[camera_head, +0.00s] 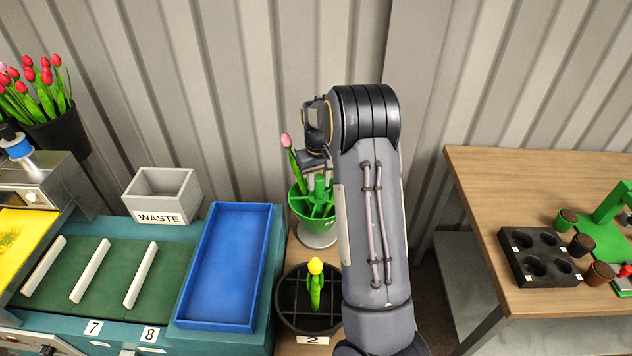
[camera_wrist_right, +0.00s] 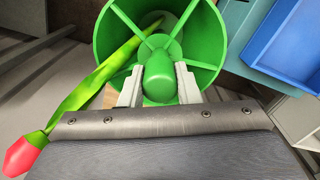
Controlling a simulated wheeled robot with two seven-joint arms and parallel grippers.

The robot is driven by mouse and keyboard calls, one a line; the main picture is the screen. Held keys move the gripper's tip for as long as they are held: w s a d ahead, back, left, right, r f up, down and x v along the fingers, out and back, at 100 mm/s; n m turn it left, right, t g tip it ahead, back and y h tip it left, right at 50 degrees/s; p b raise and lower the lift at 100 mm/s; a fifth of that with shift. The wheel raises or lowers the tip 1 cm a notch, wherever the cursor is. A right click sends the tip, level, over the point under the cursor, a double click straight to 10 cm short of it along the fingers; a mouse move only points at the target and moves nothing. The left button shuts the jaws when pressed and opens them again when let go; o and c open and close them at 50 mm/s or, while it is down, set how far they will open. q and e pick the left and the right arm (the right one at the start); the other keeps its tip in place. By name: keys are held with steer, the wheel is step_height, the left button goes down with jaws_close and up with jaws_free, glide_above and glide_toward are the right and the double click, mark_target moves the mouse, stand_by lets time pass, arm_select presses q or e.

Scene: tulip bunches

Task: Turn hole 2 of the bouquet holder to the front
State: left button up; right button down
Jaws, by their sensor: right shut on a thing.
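The green bouquet holder (camera_head: 299,206) stands on a grey base at the middle of the head view, partly hidden by my right arm. The wrist view shows its round rim (camera_wrist_right: 217,35), spokes and central knob (camera_wrist_right: 158,72). My right gripper (camera_wrist_right: 158,90) is shut on the knob, one finger on each side. In the head view the gripper (camera_head: 318,172) is mostly hidden. A pink-red tulip (camera_head: 287,142) leans out of the holder on the left; it also shows in the wrist view (camera_wrist_right: 22,156). I cannot read any hole number. My left gripper is out of view.
A black gridded bucket (camera_head: 281,310), labelled 2, holds a yellow tulip (camera_head: 316,268) in front of the holder. A blue tray (camera_head: 226,265) and grey WASTE bin (camera_head: 163,195) are left. A wooden table (camera_head: 475,200) with a black pot tray (camera_head: 541,258) is right.

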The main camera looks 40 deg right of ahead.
steer(key=shift+n+b, duration=0.6)
steer(key=shift+n, duration=1.8)
steer(key=shift+w+r+n, duration=0.1)
steer(key=shift+n, duration=2.2)
steer(key=c, duration=1.1)
jaws_free()
steer(key=shift+b, duration=0.3)
step_height(320, 180, up, 8)
steer(key=shift+f+b, duration=0.2)
steer(key=shift+b, duration=0.2)
steer(key=shift+r, duration=0.1)
